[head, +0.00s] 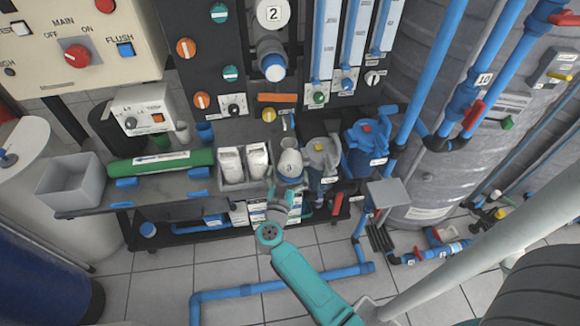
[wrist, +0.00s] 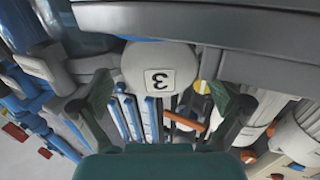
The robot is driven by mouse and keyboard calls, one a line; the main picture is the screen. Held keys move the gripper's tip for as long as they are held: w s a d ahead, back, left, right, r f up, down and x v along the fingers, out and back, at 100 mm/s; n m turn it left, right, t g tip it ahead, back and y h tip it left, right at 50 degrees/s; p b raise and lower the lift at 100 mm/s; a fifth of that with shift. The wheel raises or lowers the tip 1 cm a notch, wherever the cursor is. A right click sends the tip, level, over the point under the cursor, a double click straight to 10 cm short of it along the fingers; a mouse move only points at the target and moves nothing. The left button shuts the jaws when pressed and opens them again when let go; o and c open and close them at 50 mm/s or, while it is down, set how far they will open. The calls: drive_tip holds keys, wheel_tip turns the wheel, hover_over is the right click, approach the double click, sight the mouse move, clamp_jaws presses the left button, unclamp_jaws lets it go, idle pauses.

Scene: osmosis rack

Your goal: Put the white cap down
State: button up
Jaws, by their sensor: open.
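The white rounded piece labelled 3 (head: 289,162), which looks like the white cap, stands at the front of the bench, right of two white bags. In the wrist view the cap (wrist: 160,68) is at the top centre, with its label facing me. My gripper (head: 287,187) is at the cap's near side in the head view. In the wrist view my gripper (wrist: 168,98) is open, with one finger on each side of the cap's label and visible gaps beside it. The cap's underside is hidden, so I cannot tell what it rests on.
A grey tray (head: 256,184) with the white bags (head: 231,164) is left of the cap. A grey housing (head: 322,158) and a blue housing (head: 366,148) stand close on its right. A green cylinder (head: 160,163) and a grey bin (head: 76,184) occupy the bench's left.

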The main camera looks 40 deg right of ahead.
drive_tip(key=v, duration=0.9)
drive_tip(key=s+a+r+n+t+y, duration=0.1)
drive_tip(key=s+a+r+n+y, duration=0.2)
drive_tip(key=s, duration=0.8)
drive_tip(key=s+a+r+n+t+y, duration=0.2)
drive_tip(key=s+a+y, duration=0.4)
drive_tip(key=s, duration=0.5)
drive_tip(key=s+a+r+n+t+y, duration=0.2)
drive_tip(key=s+a+r+n+y, duration=0.2)
drive_tip(key=s, duration=0.7)
drive_tip(key=shift+s+a+r+n+y, duration=0.2)
drive_tip(key=shift+a+r+n+y, duration=0.2)
drive_tip(key=shift+n+y, duration=0.7)
